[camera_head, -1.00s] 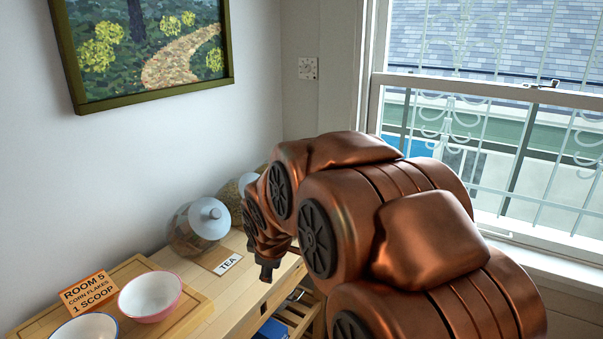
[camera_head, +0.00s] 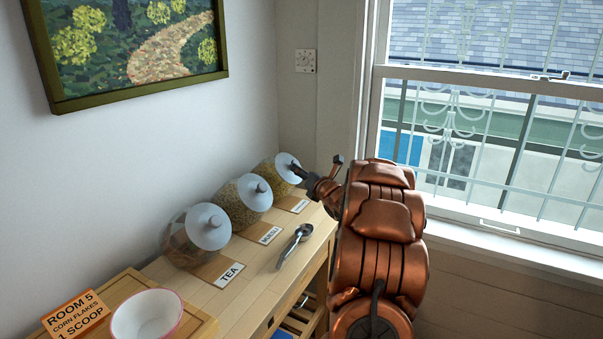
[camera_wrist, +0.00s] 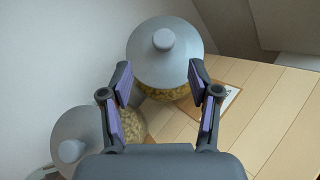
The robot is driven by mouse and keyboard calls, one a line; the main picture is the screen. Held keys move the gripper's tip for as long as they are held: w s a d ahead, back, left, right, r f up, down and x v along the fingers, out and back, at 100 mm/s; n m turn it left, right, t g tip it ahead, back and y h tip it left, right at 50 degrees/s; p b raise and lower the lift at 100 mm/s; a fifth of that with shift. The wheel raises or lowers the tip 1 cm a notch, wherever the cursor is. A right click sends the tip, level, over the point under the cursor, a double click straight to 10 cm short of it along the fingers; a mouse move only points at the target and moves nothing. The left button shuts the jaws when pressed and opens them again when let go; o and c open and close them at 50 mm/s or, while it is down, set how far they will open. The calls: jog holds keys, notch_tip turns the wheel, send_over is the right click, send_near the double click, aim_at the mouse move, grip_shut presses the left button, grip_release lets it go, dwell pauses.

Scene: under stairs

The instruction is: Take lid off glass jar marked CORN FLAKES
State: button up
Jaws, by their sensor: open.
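Three tilted glass jars with pale grey lids stand in a row along the wall. The farthest jar (camera_head: 264,174) holds golden contents; its card (camera_head: 293,204) is too small to read, so I cannot confirm CORN FLAKES. Its lid (camera_head: 288,167) is on. My gripper (camera_head: 318,170) is open and empty, close to the right of that lid. In the wrist view my spread fingers (camera_wrist: 160,78) point at a knobbed lid (camera_wrist: 150,66) on a jar of golden flakes (camera_wrist: 178,93). I cannot tell whether the fingers touch it.
The MUESLI jar (camera_head: 236,207) and TEA jar (camera_head: 180,245) stand nearer. A metal scoop (camera_head: 294,243) lies on the wooden counter (camera_head: 255,283). A bowl (camera_head: 148,315) and an orange ROOM 5 CORN FLAKES 1 SCOOP sign (camera_head: 76,314) are at front left. A window is right.

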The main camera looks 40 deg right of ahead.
aim_at(296, 162)
jog(key=shift+n, duration=0.4)
jog(key=p+x, duration=0.1)
jog(key=x, duration=0.2)
jog(key=d+p+x, duration=0.1)
jog(key=x, duration=0.2)
jog(key=shift+w+r+p, duration=0.15)
jog(key=shift+p, duration=0.2)
jog(key=shift+w+d, duration=0.2)
jog(key=shift+w, duration=0.45)
grip_shut()
dwell(0.4)
